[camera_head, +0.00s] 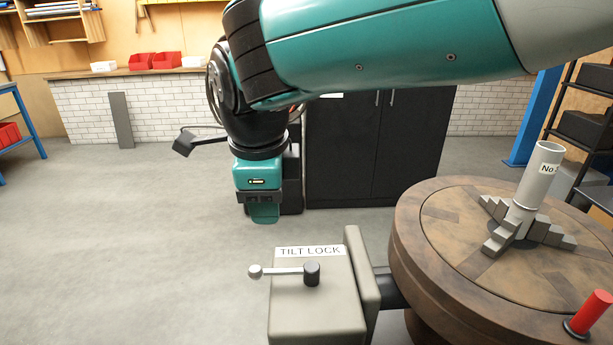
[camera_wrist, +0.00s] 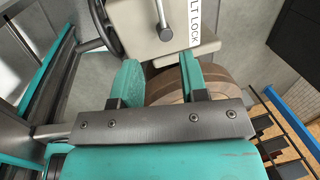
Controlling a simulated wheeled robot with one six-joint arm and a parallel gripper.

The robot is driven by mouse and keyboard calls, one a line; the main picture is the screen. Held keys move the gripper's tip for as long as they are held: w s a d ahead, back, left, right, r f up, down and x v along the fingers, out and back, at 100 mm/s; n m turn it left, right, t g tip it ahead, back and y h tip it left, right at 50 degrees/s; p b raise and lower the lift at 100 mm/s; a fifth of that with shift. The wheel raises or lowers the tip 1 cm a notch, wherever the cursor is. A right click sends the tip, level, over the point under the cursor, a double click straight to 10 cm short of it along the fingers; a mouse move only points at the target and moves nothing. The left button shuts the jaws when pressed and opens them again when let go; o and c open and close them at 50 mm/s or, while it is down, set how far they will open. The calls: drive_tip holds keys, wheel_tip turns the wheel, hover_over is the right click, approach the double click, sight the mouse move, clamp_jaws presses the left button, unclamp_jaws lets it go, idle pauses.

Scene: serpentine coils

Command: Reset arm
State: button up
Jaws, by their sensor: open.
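My arm reaches across the top of the head view, and my gripper (camera_head: 264,218) hangs down left of the round wooden table, above the floor and behind the tilt lock box. In the wrist view the two teal fingers of my gripper (camera_wrist: 158,82) stand apart with nothing between them. The grey tilt lock box (camera_head: 318,300) carries a TILT LOCK label and a lever (camera_head: 283,271) with a pale ball end pointing left. The box also shows at the top of the wrist view (camera_wrist: 148,45).
The round wooden table (camera_head: 415,255) bears a grey tube (camera_head: 541,175) on stepped grey blocks, and a red-handled peg (camera_head: 590,313). A black cabinet (camera_head: 375,150) stands behind. A blue post (camera_head: 535,115) and shelf are at right. The floor at left is clear.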

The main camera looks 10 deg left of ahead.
drive_tip(key=d+r+n+g, duration=0.1)
drive_tip(key=d+r+n, duration=0.1)
drive_tip(key=d+n, duration=1.1)
drive_tip(key=s+d+f+n+g+y, duration=0.1)
drive_tip(key=s+d+f+n+y, duration=0.1)
drive_tip(key=s+d+n, duration=0.7)
drive_tip(key=s+d+y, duration=0.1)
drive_tip(key=s+d, duration=0.4)
drive_tip(key=d, duration=0.2)
drive_tip(key=shift+s+d+f+y, duration=0.2)
drive_tip(key=shift+s+f+y, duration=0.1)
drive_tip(key=shift+f, duration=0.05)
drive_tip(key=shift+o, duration=0.2)
drive_tip(key=shift+a, duration=0.1)
